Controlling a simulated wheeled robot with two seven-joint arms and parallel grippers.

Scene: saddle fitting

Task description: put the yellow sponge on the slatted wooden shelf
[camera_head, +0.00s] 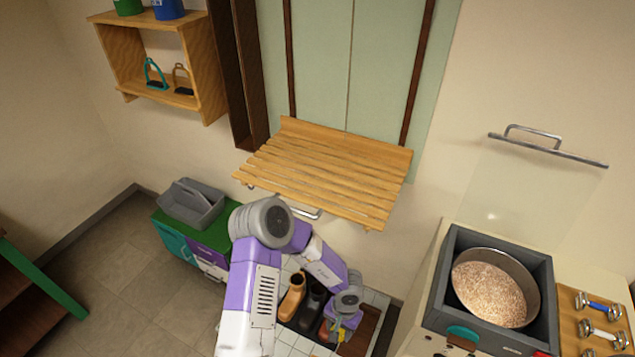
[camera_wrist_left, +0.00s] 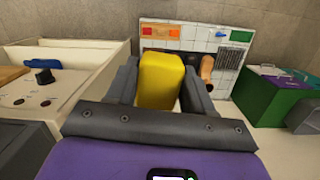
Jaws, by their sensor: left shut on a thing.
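The yellow sponge (camera_wrist_left: 160,80) stands between the two dark fingers of my left gripper (camera_wrist_left: 161,88) in the left wrist view. The gripper is shut on it. In the head view my left gripper (camera_head: 343,322) is low, below and in front of the shelf, and only a little of the sponge (camera_head: 341,335) shows beside it. The slatted wooden shelf (camera_head: 325,172) is fixed to the wall, level with the middle of the head view. Its slats are bare. My right gripper is in neither view.
Boots (camera_head: 292,297) stand on tiles near my gripper. A grey caddy (camera_head: 191,203) sits on a green-topped cabinet at left. A dark bin with a round pan of grain (camera_head: 490,288) stands at right. A wooden wall box (camera_head: 160,55) hangs upper left.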

